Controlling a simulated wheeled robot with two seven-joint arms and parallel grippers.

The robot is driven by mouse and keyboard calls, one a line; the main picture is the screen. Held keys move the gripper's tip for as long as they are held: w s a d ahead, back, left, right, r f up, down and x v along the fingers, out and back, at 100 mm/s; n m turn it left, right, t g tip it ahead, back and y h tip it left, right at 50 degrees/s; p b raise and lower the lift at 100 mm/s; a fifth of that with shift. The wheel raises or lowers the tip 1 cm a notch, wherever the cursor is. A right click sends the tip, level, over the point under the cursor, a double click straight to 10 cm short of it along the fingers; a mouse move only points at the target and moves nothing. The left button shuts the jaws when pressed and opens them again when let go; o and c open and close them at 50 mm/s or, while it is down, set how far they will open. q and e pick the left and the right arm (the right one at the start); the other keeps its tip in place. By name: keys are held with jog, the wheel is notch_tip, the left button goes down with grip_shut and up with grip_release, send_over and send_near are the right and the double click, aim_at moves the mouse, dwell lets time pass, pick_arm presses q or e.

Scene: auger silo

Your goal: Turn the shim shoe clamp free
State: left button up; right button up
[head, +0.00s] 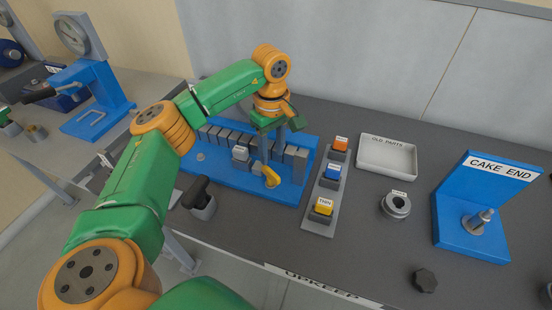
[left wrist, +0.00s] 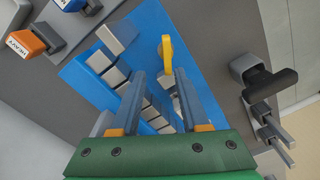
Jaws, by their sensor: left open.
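The shim shoe clamp appears to be the yellow lever (head: 271,177) at the front of the blue block rack (head: 225,184). The lever also shows in the left wrist view (left wrist: 167,52), just past the fingertips. My left gripper (head: 268,150) hangs over the right part of the rack, pointing down. In the left wrist view its two grey fingers (left wrist: 159,76) are spread with nothing between them, and the yellow lever lies beyond the gap, apart from them as far as I can tell. The lever's base is partly hidden in the head view. My right gripper is not in view.
A black-handled tool (head: 201,198) stands left of the lever. A strip with orange, blue and yellow blocks (head: 324,206) is to the right, then the old parts tray (head: 388,157), a grey ring (head: 396,205) and the blue cake end stand (head: 470,215). A dark knob (head: 425,281) lies near the front edge.

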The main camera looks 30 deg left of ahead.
aim_at(269, 170)
pick_arm(q)
jog(key=f, duration=0.1)
jog(key=s+f, duration=0.1)
jog(key=s+f+p, duration=0.1)
jog(key=shift+f, duration=0.55)
jog(key=shift+w+f, duration=0.15)
jog(key=shift+w, duration=0.05)
jog(key=shift+w+f, duration=0.1)
jog(key=shift+w, duration=0.1)
jog(key=shift+c, duration=1)
grip_shut()
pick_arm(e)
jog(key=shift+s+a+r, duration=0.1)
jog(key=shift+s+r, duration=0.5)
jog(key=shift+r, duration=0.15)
pick_arm(q)
jog(key=shift+n, duration=0.3)
jog(key=shift+s+n, duration=0.1)
jog(key=shift+n, duration=2.4)
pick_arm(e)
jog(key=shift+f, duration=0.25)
pick_arm(q)
jog(key=shift+n, duration=0.3)
